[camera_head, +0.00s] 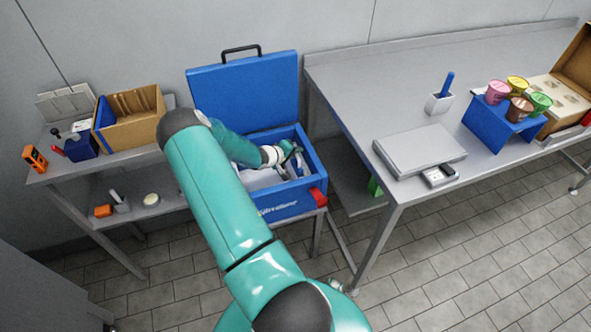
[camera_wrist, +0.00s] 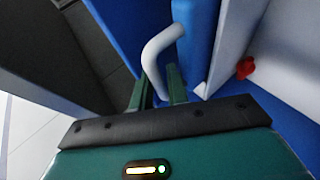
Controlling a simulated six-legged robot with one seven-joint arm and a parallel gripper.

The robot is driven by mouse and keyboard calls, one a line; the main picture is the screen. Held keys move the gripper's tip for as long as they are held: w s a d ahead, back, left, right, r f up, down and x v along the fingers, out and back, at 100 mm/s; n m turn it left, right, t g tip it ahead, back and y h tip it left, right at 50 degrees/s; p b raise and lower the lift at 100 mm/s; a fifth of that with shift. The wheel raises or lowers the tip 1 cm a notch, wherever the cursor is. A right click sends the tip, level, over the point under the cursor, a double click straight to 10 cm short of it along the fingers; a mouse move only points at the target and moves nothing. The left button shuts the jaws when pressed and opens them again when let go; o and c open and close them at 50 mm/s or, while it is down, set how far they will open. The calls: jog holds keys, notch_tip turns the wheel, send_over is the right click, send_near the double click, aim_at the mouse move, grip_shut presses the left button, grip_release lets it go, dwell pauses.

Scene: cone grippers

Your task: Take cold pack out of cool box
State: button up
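The blue cool box (camera_head: 289,206) stands on a low stand with its lid (camera_head: 243,91) raised at the back. My arm reaches over its left side, and my gripper (camera_head: 292,158) is down inside the box opening. In the wrist view, a blue slab with a bent white handle (camera_wrist: 162,44), which looks like the cold pack (camera_wrist: 196,30), lies just beyond my gripper (camera_wrist: 159,88). The handle's near end runs down between the two green fingers and fills the narrow gap, so they look shut on it. My arm hides much of the box's inside in the head view.
A red part (camera_wrist: 245,67) shows by a pale wall in the wrist view. A shelf with an open carton (camera_head: 131,121) stands left. The steel table (camera_head: 352,78) at the right holds a grey flat device (camera_head: 420,148) and a blue cup rack (camera_head: 490,122).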

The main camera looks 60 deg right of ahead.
grip_shut()
jog(key=shift+r, duration=0.1)
dwell(1.2)
